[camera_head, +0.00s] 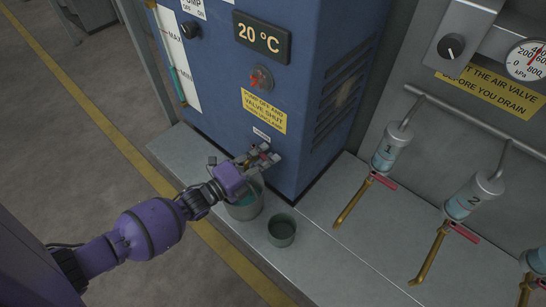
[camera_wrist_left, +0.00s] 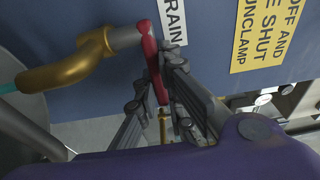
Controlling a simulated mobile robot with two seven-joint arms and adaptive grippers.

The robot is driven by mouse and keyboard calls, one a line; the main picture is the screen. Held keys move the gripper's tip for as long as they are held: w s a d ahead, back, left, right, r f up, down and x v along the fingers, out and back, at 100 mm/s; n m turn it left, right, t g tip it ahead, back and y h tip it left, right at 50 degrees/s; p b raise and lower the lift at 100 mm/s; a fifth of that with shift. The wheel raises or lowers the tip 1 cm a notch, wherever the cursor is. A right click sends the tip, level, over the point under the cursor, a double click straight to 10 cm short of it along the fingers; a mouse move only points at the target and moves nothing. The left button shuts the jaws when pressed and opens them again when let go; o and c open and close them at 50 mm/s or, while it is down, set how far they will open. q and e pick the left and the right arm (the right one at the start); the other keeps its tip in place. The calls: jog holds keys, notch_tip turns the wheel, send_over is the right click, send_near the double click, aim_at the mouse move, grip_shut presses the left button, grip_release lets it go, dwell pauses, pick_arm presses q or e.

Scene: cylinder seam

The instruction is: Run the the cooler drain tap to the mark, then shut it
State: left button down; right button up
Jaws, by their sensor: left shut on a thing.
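The drain tap is on the front of the blue cooler (camera_head: 265,90). The left wrist view shows its bent brass spout (camera_wrist_left: 62,72) and red lever (camera_wrist_left: 149,62). My left gripper (camera_head: 264,157) is at the tap, its fingers shut on the red lever; it also shows in the left wrist view (camera_wrist_left: 160,78). A teal streak (camera_wrist_left: 7,88) at the spout's mouth looks like running liquid. A grey bucket (camera_head: 243,212) under the tap holds teal liquid. The sight tube (camera_head: 178,84) stands beside a scale with a MAX mark (camera_head: 174,38). My right gripper is out of view.
A smaller dark cup (camera_head: 282,230) stands on the grey ledge (camera_head: 330,255), right of the bucket. Numbered cylinders (camera_head: 386,153) with brass spouts and red levers hang at the right. A yellow label (camera_head: 264,110) is above the tap.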

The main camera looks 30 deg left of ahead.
pick_arm(q)
jog(key=c, duration=1.8)
grip_release()
jog(key=shift+c, duration=0.2)
jog(key=v, duration=1.2)
